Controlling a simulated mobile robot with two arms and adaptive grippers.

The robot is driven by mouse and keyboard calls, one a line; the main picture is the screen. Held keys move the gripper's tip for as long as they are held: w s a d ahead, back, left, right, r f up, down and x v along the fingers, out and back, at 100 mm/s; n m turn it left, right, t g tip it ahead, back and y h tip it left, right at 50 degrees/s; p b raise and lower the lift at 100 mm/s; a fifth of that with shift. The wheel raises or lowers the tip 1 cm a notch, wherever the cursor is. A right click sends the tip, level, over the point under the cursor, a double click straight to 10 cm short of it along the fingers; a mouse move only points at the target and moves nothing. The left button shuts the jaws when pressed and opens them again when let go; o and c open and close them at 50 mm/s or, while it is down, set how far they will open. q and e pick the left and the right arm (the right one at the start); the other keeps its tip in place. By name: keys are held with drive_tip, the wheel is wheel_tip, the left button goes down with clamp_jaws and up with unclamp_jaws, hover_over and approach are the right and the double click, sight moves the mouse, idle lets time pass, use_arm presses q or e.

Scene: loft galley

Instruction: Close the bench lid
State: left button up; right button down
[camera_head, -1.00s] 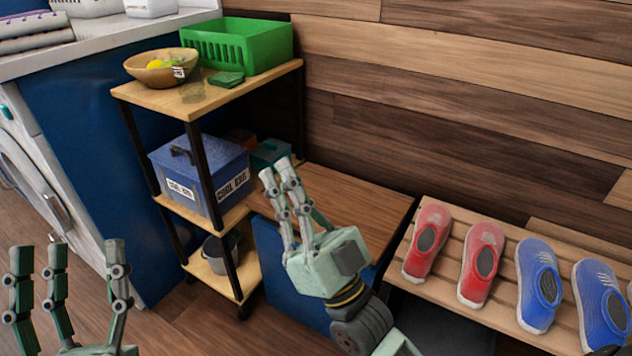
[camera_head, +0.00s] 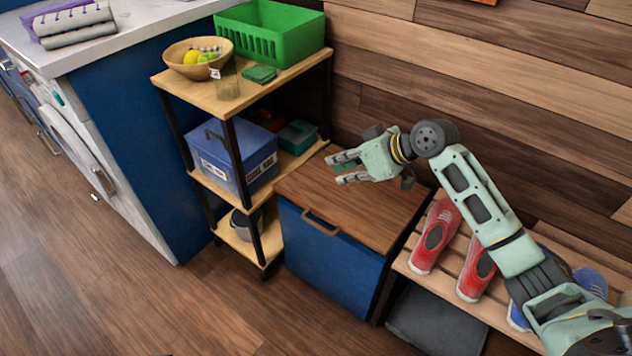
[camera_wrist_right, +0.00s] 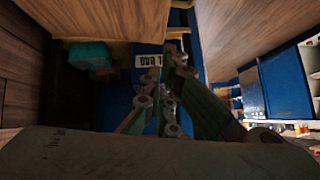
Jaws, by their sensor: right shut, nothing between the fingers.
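The bench (camera_head: 335,262) is a blue box with a brown wooden lid (camera_head: 355,212). In the head view the lid lies flat on top, and I see no gap at the front edge. A bronze handle (camera_head: 320,222) sits at the top of the blue front. My right gripper (camera_head: 340,172) is over the back part of the lid, its fingers shut and empty, pointing left towards the shelf unit. I cannot tell whether it touches the lid. Its fingers also show in the right wrist view (camera_wrist_right: 165,95). My left gripper is out of view.
A shelf unit (camera_head: 228,108) stands left of the bench, holding a green basket (camera_head: 285,35), a bowl (camera_head: 185,65) and a blue cool box (camera_head: 225,165). A slatted shoe rack (camera_head: 412,262) with red shoes (camera_head: 435,235) is close on the right. Floor in front is clear.

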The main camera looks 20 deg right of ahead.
drive_tip(key=b, duration=0.3)
hover_over(317, 210)
drive_tip(key=w, duration=0.3)
drive_tip(key=shift+g, duration=0.3)
drive_tip(key=f, duration=0.7)
drive_tip(key=shift+s+d, duration=0.15)
drive_tip(key=shift+d, duration=0.2)
drive_tip(key=shift+s+a+f, duration=0.1)
drive_tip(key=shift+a+f, duration=0.05)
drive_tip(key=shift+f, duration=0.8)
drive_tip(key=shift+s+f+b, duration=0.1)
drive_tip(key=shift+f+b, duration=0.2)
drive_tip(key=shift+f, duration=0.45)
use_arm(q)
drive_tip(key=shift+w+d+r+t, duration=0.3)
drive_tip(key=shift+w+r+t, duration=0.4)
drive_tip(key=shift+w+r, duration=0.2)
use_arm(e)
drive_tip(key=shift+a+f, duration=0.1)
drive_tip(key=shift+f, duration=0.05)
